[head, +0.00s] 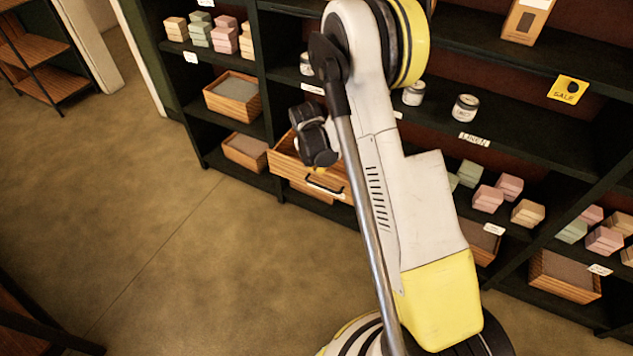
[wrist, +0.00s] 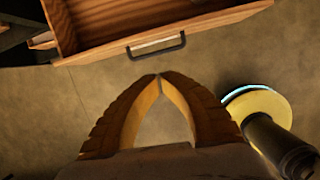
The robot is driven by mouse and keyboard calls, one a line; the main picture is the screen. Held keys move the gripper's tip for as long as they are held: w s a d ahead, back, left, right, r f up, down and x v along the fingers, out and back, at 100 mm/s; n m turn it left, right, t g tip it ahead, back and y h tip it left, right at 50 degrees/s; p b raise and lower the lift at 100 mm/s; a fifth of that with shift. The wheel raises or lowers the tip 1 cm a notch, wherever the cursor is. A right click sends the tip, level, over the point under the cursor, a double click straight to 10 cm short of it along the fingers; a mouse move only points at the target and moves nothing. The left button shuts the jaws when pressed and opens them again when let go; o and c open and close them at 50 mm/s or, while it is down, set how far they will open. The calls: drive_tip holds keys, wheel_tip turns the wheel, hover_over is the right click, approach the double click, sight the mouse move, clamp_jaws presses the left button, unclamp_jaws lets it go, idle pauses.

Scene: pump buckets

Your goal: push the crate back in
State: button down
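The wooden crate (head: 287,165) with a dark bar handle (head: 325,186) juts out of a low shelf in the head view. In the wrist view the crate (wrist: 92,22) is at the top, with its open inside and front rim showing, and its handle (wrist: 156,45) faces me. My gripper (wrist: 158,77) has its two fingertips together with nothing between them. The tips are just short of the handle in the picture; I cannot tell the exact gap. In the head view my wrist hides part of the crate, and the fingers barely show.
Dark shelving (head: 227,95) runs along the back. Other wooden crates (head: 246,150) sit inside it, with small boxes (head: 488,198) and cans (head: 465,107) on the shelves. The floor (head: 150,215) to the left is clear. A dark piece of furniture (head: 40,325) stands at the lower left.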

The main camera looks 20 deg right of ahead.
sight(326, 177)
drive_tip(key=shift+n, duration=0.4)
drive_tip(key=b+x, duration=0.2)
drive_tip(key=x, duration=0.2)
drive_tip(key=d+b+x, duration=0.1)
drive_tip(key=b+x, duration=0.1)
drive_tip(key=x, duration=0.2)
drive_tip(key=w+b+x, duration=0.1)
drive_tip(key=x, duration=0.3)
drive_tip(key=shift+d+f+b, duration=0.1)
drive_tip(key=shift+d+b, duration=0.3)
drive_tip(key=shift+d, duration=0.05)
drive_tip(key=shift+w+d, duration=0.4)
